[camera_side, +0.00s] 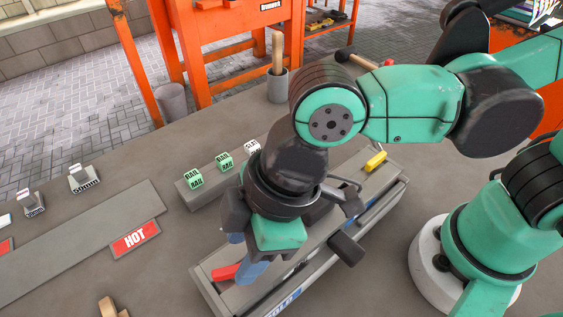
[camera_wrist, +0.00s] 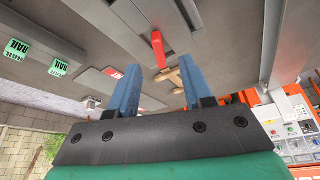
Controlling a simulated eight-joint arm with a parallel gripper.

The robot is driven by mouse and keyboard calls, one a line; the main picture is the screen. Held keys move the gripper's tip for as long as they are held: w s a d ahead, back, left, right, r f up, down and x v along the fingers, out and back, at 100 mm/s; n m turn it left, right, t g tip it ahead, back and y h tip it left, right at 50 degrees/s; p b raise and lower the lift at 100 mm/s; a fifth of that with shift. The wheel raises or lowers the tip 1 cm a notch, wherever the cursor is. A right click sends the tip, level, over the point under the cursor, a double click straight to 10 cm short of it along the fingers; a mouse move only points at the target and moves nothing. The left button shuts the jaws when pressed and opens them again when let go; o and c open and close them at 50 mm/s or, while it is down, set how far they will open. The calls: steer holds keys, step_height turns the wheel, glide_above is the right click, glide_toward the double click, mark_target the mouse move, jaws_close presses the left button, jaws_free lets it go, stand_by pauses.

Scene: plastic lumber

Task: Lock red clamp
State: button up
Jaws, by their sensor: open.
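The red clamp handle (camera_side: 224,273) lies low near the front end of the grey bench fixture (camera_side: 207,296) in the side view. It also shows in the wrist view (camera_wrist: 158,48), pointing down toward the gap between my fingers. My gripper (camera_side: 243,270) has blue fingers and points down right beside the red handle. In the wrist view, my gripper (camera_wrist: 158,64) has its fingers wide apart with nothing held between them. I cannot tell whether a finger touches the handle. The rest of the clamp is mostly hidden by my gripper in the side view.
A yellow clamp handle (camera_side: 375,161) sits at the fixture's far end. Green lettered cubes (camera_side: 195,179) and a white cube (camera_side: 252,147) stand on a grey block behind. A HOT sign (camera_side: 134,238) lies left by a grey plate. A grey cup (camera_side: 278,86) stands at the back.

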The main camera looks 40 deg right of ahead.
mark_target(234, 267)
steer(key=shift+x, duration=1.55)
jaws_close()
